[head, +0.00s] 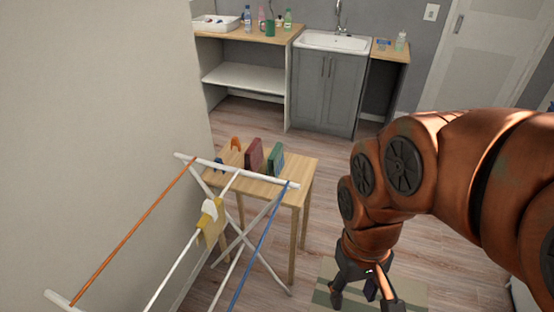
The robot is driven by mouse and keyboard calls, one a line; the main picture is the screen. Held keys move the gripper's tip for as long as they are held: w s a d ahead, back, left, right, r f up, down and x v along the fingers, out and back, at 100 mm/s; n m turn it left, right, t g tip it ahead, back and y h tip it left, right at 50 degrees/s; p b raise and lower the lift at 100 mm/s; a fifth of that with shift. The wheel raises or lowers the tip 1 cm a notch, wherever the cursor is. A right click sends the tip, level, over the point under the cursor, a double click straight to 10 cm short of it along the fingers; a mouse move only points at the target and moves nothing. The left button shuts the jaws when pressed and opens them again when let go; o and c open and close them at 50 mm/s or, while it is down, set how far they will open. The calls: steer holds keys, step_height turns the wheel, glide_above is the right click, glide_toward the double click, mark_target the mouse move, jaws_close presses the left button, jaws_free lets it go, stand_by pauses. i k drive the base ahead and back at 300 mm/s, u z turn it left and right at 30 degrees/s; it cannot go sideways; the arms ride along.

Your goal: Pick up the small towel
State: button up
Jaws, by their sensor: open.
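A small yellow cloth with a white patch, which looks like the small towel (211,224), hangs over a white bar of the drying rack (236,174) in the lower left of the head view. Its lower part hangs below the bar. My gripper (364,302) is at the bottom of the view, right of the rack and well apart from the towel. It points down with its fingers apart, and nothing shows between them. The fingertips are partly cut off by the frame edge.
A small wooden table (305,172) stands behind the rack, with a dark red book (254,155) and a green book (276,160) on it. A wall (90,110) borders the rack on the left. A striped mat (415,293) lies on the floor. A sink (335,42) is at the back.

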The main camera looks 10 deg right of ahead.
mark_target(275, 162)
steer(key=k, duration=0.5)
steer(key=z, duration=0.75)
steer(key=i, duration=2)
steer(key=u, duration=2.95)
